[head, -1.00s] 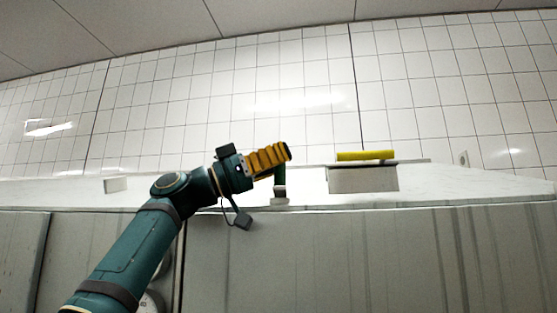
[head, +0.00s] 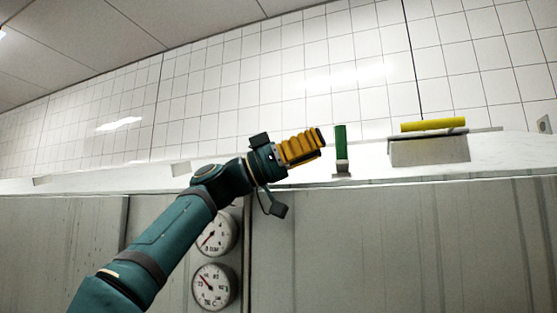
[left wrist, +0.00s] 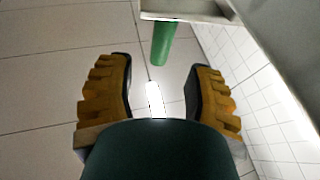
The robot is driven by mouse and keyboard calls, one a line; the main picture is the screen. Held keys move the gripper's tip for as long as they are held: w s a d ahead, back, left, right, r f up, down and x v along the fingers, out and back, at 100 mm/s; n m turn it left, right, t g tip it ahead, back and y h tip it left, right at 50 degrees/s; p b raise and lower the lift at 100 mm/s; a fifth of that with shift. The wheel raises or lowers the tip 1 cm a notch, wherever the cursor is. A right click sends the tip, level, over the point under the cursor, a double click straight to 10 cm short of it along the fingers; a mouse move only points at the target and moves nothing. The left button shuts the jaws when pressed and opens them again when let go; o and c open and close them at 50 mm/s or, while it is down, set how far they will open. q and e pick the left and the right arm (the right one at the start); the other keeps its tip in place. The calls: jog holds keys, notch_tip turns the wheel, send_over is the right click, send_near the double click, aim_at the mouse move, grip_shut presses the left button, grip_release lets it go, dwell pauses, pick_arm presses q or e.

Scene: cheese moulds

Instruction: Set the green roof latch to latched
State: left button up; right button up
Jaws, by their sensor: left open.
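The green latch (head: 341,141) is a short green bar standing upright on a small grey base (head: 342,168) at the top edge of the grey cabinet. My left gripper (head: 318,143), with ribbed orange fingers, is just left of the latch in the head view, with a gap between them. In the left wrist view the green bar (left wrist: 162,45) hangs from a grey edge, beyond the tips of the open left gripper (left wrist: 160,66). Nothing is between the fingers. My right gripper is not in view.
A yellow bar (head: 433,124) lies on a grey box (head: 430,151) right of the latch. Two round gauges (head: 214,286) sit on the cabinet front (head: 400,245) below my arm. A white tiled wall (head: 240,95) rises behind.

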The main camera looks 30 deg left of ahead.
pick_arm(q)
jog(key=v, duration=0.6)
jog(key=shift+s+a, duration=0.15)
jog(key=shift+a, duration=0.15)
